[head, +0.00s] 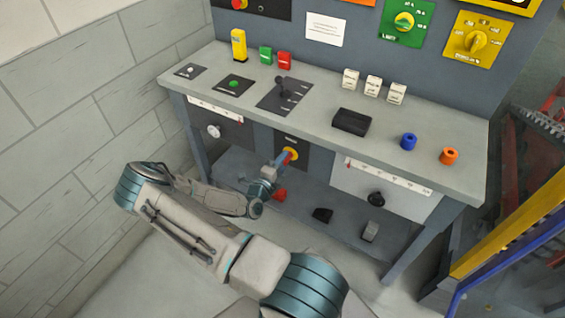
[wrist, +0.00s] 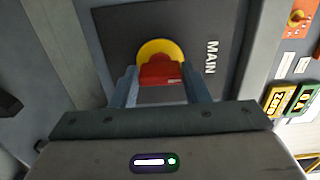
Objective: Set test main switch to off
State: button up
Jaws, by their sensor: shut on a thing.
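The main switch is a red knob on a round yellow plate, set in a dark panel on the front of the bench. In the wrist view the red knob (wrist: 160,72) sits between my two fingers, with the yellow plate (wrist: 150,47) behind it and the word MAIN on the panel beside it. My gripper (wrist: 161,88) is shut on the red knob. In the head view the yellow plate (head: 293,154) shows under the bench top, and my gripper (head: 281,161) reaches it from the lower left. The knob's pointing direction is hard to read.
The bench top (head: 220,103) above bears a lever panel (head: 284,95), a black block (head: 351,122) and blue (head: 408,141) and orange (head: 449,155) pieces. A red object (head: 279,195) lies on the lower shelf. A brick wall stands at the left.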

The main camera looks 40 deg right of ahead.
jog(key=o, duration=1)
jog(key=b+v, duration=0.1)
jog(key=v, duration=1.3)
jog(key=shift+d, duration=0.1)
